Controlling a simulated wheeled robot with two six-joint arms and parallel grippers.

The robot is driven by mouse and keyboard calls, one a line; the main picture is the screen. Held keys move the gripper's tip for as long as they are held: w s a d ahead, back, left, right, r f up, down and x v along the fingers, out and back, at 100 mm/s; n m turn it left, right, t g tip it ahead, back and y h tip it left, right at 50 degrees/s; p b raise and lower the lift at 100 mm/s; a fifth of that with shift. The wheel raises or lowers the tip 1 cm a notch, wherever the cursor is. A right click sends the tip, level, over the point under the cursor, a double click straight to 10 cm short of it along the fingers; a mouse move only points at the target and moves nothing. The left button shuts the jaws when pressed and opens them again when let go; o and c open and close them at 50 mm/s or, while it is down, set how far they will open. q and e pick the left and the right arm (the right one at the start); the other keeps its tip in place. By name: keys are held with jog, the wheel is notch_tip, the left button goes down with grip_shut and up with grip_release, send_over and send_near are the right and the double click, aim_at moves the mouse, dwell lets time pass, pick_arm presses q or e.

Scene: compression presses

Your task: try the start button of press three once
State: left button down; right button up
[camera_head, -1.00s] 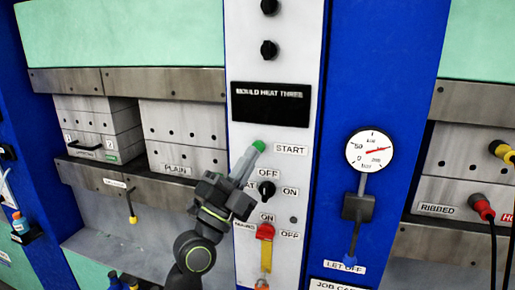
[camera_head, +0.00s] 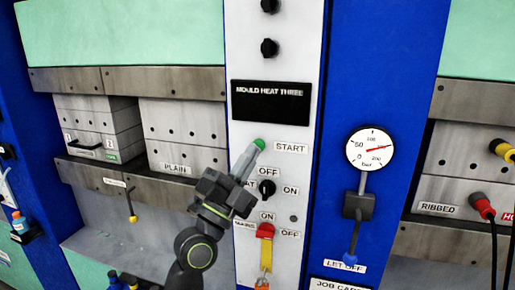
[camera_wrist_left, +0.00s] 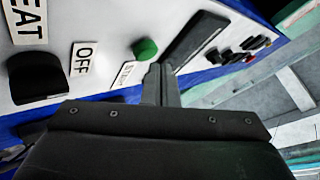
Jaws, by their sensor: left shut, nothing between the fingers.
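The green start button (camera_head: 259,144) is on the white control panel (camera_head: 240,130), left of the START label (camera_head: 291,148). The dark display above it (camera_head: 271,101) reads MOULD HEAT THREE. My left gripper (camera_head: 252,152) is shut and empty, its fingertips at or very near the button in the head view. In the left wrist view the button (camera_wrist_left: 145,49) shows just beside the tip of the shut fingers (camera_wrist_left: 156,75); whether they touch I cannot tell. My right gripper is not in view.
Below the button are a black OFF/ON knob (camera_head: 266,189) and a red switch (camera_head: 265,231) with a yellow tag. A pressure gauge (camera_head: 371,150) and a LET OFF lever (camera_head: 350,256) are on the blue column to the right. Steel mould blocks (camera_head: 186,137) stand to the left.

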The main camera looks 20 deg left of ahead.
pick_arm(q)
jog(key=shift+w, duration=0.25)
jog(key=shift+w+b, duration=0.35)
jog(key=shift+b, duration=0.05)
dwell(0.6)
dwell(0.3)
jog(key=shift+s, duration=0.85)
jog(key=s, duration=0.5)
dwell(0.5)
